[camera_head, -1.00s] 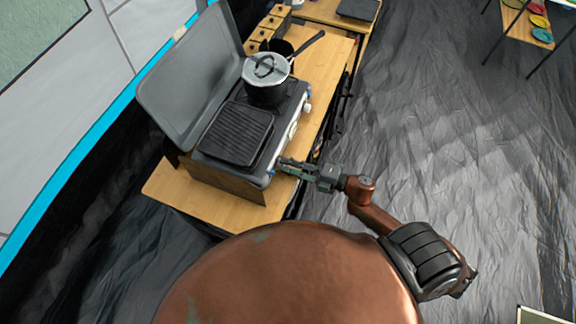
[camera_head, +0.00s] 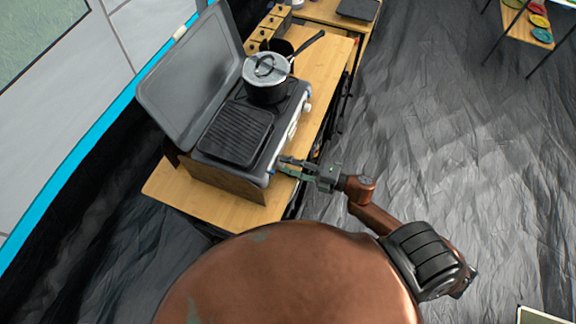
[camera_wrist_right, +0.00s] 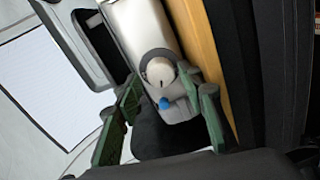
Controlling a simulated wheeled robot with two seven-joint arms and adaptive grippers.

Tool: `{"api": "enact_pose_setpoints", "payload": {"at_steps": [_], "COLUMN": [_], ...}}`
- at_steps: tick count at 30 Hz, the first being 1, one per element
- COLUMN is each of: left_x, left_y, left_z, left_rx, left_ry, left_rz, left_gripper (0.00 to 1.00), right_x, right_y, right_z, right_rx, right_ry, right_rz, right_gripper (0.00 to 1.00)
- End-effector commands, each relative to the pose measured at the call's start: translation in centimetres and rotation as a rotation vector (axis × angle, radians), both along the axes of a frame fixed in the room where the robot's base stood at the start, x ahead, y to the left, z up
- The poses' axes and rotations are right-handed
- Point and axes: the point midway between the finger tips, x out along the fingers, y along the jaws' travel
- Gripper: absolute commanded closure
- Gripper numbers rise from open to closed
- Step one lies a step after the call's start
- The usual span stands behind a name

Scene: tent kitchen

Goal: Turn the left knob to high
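The camping stove (camera_head: 222,172) stands on a wooden table with its grey lid up and its front facing right. In the right wrist view a pale round knob (camera_wrist_right: 159,72) sits on the stove's silver front (camera_wrist_right: 138,30), near its end. In the head view this knob is hidden at my right gripper. My right gripper (camera_head: 281,166) is at the stove's front, by the griddle end. In the right wrist view its green fingers (camera_wrist_right: 168,96) are apart, with the knob showing between and just beyond them. I cannot tell whether either finger touches it. My left gripper is out of view.
A lidded pot (camera_head: 267,88) stands on the far burner, its handle pointing up and right. A black ribbed griddle (camera_head: 236,134) covers the near burner. Another pale knob (camera_head: 307,106) shows on the front near the pot. The dark floor (camera_head: 440,130) right of the table is clear.

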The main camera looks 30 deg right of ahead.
Motion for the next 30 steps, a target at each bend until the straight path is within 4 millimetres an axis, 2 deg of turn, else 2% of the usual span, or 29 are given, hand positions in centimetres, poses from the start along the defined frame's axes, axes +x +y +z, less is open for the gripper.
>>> {"api": "enact_pose_setpoints", "payload": {"at_steps": [5,19,30], "left_x": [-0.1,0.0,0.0], "left_y": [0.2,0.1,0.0], "left_z": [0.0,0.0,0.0], "left_rx": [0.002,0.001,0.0], "left_ry": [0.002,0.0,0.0], "left_rz": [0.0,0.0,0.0], "left_gripper": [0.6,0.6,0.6], "right_x": [-0.5,-5.3,-6.0], "right_y": [-0.6,-4.8,-5.5], "right_z": [-0.4,0.1,0.4], "right_rx": [-0.005,-0.002,0.0], "right_ry": [0.006,0.002,0.0], "right_rz": [-0.004,-0.002,0.0], "right_gripper": [0.58,0.58,0.58]}}
